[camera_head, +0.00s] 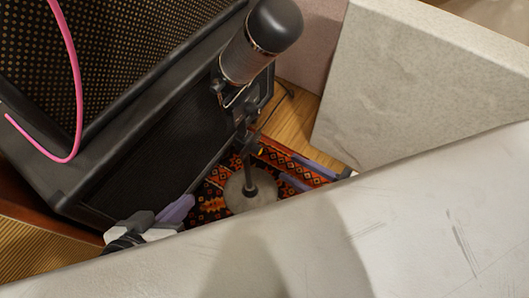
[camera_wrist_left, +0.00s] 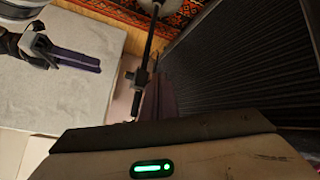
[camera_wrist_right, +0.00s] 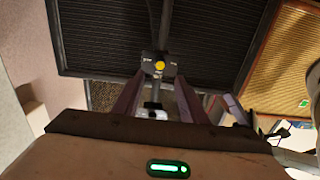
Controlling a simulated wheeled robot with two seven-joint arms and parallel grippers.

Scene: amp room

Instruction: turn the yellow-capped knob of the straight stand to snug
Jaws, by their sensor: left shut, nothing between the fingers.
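The straight stand rises from a round base (camera_head: 250,190) and carries a large microphone (camera_head: 262,40). Its yellow-capped knob (camera_wrist_right: 160,65) faces the right wrist camera, on a dark clutch with small markings at either side. My right gripper (camera_wrist_right: 159,82) is open. Its purple fingers point at the clutch, one to each side of the knob in the picture; contact cannot be told. It also shows in the head view (camera_head: 312,174). My left gripper (camera_head: 176,210) is shut and empty, left of the stand. In the left wrist view, its fingers (camera_wrist_left: 158,98) are beside the clutch (camera_wrist_left: 138,78).
A dark speaker cabinet (camera_head: 150,165) stands close behind and left of the stand, with an amp (camera_head: 110,60) and pink cable (camera_head: 74,80) above. Pale slabs (camera_head: 420,75) border the right and front (camera_head: 400,220). A patterned rug (camera_head: 285,160) lies under the base.

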